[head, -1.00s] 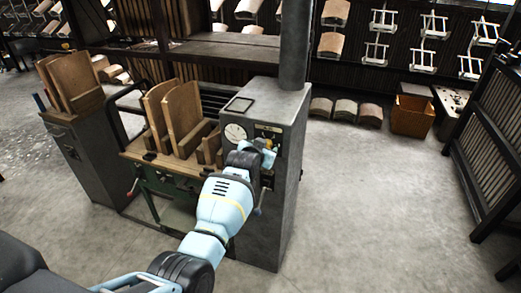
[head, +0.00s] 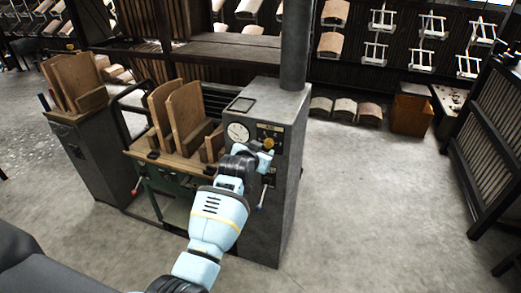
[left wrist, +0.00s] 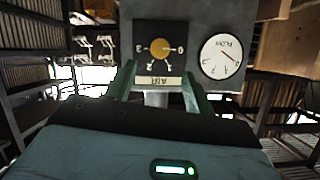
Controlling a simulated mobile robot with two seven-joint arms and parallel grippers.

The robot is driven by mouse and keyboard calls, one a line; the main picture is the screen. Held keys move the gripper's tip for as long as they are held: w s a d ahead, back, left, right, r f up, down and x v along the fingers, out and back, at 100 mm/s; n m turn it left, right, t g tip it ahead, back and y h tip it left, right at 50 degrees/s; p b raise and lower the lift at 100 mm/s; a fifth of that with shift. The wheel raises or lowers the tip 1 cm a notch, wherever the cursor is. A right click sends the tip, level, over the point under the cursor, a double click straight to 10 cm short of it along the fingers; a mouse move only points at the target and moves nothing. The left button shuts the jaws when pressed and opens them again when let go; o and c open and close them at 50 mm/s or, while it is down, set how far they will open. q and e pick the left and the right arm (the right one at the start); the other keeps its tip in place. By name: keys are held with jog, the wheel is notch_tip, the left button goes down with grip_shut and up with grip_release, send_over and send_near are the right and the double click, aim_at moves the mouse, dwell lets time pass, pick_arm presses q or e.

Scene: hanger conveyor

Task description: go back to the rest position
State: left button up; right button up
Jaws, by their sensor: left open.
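My left gripper (head: 258,154) is open and empty in front of the grey machine cabinet (head: 268,215). In the left wrist view its two green fingers (left wrist: 158,76) stand apart, pointing at the control panel. That view shows the panel upside down. A round yellow knob (left wrist: 160,49) sits on a dark plate marked AIR, framed by the fingertips and apparently clear of them. The knob also shows in the head view (head: 268,143), just above the gripper. A white dial gauge (left wrist: 222,56) is beside it. My right gripper is not in view.
Wooden boards (head: 184,115) stand on the bench left of the cabinet. A grey pipe (head: 295,45) rises from the cabinet top. A slatted dark frame (head: 496,140) and a brown bin (head: 411,114) are at the right. The floor (head: 370,210) right of the cabinet is clear.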

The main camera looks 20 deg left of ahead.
pick_arm(q)
jog(key=shift+f, duration=0.1)
jog(key=s+a+f+g, duration=0.2)
jog(key=s+f, duration=1.7)
jog(key=s, duration=0.1)
jog(key=s+d+f+g+h, duration=0.1)
jog(key=s+f, duration=0.1)
jog(key=s, duration=1.1)
jog(key=s+d+f+g, duration=0.1)
jog(key=s+f, duration=0.2)
jog(key=s, duration=0.9)
jog(key=shift+s+d+f+h, duration=0.15)
jog(key=shift+s+d+h, duration=0.25)
